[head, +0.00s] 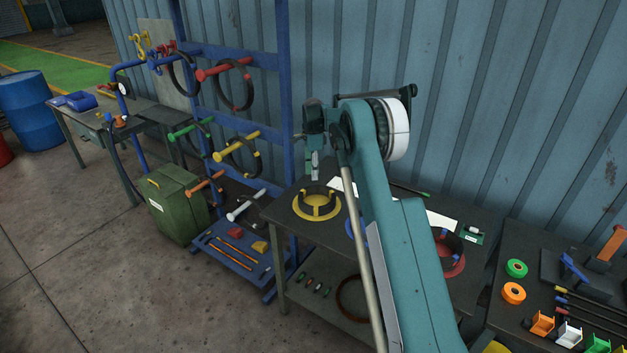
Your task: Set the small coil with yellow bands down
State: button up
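A small dark coil (299,206) with yellow showing on and around it lies flat in a yellow round holder (317,214) on the dark table (290,230). My gripper (315,172) points down above the coil's back edge and looks apart from it. Nothing shows hanging from the gripper. Its fingers are small in this view, so I cannot tell if they are open or shut. Another dark coil (231,161) hangs on the yellow peg (237,146) of the blue rack.
The blue rack (285,90) with coloured pegs and more coils stands left of the table. My arm hides much of the table, including most of a blue holder (350,229). A red holder (452,266) with a dark coil sits at right. A corrugated wall stands behind.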

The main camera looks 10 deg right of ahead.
jog(key=shift+r, duration=2.8)
